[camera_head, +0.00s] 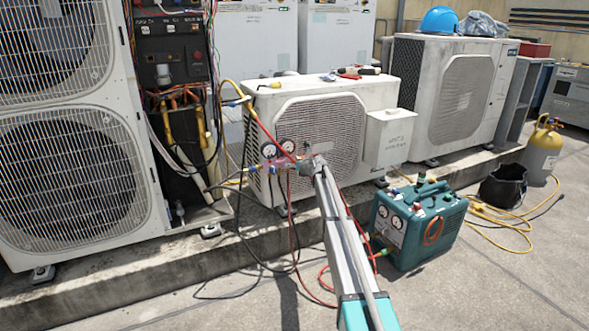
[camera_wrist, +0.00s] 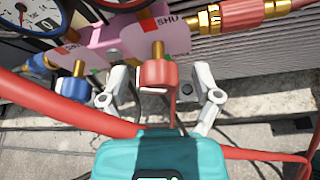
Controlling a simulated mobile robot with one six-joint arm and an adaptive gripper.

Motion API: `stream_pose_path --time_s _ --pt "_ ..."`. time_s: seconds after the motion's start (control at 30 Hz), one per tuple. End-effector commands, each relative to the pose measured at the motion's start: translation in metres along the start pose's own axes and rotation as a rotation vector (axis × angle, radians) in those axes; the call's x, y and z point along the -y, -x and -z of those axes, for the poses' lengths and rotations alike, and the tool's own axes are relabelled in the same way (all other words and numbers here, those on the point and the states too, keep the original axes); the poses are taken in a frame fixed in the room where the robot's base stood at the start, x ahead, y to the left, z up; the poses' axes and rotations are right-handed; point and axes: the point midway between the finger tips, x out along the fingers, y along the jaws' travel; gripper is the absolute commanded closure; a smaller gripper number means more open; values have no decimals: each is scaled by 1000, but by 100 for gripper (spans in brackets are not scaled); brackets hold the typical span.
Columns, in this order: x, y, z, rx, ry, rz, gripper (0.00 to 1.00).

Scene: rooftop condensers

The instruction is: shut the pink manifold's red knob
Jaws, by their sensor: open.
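The pink manifold (camera_wrist: 105,38) crosses the top of the wrist view, with gauges at upper left. Its red knob (camera_wrist: 157,76) sits on a brass stem below the pink body, near the middle. A blue knob (camera_wrist: 74,87) is on its left side. My gripper (camera_wrist: 160,88) is open, one grey finger on each side of the red knob, with gaps between. In the head view the manifold (camera_head: 271,164) hangs below two round gauges by the condenser's left corner, and my gripper (camera_head: 309,164) is at its right; the red knob cannot be made out there.
A thick red hose (camera_wrist: 50,108) crosses left in the wrist view, and a brass fitting with a red hose (camera_wrist: 242,15) is at upper right. The white condenser (camera_head: 335,125) stands behind. A teal recovery machine (camera_head: 412,232) stands right of my arm. Hoses trail on the ground.

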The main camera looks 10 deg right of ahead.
Motion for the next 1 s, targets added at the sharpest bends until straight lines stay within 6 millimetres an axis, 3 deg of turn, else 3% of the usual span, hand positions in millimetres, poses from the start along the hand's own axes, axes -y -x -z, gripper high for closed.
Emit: stream_pose_path --time_s 0.3,0.73,1.0 --pt "-1 -1 0 0 0 -1 19" --pt "-1 -1 0 0 0 -1 99" --pt "-1 -2 0 0 -14 -6 100"
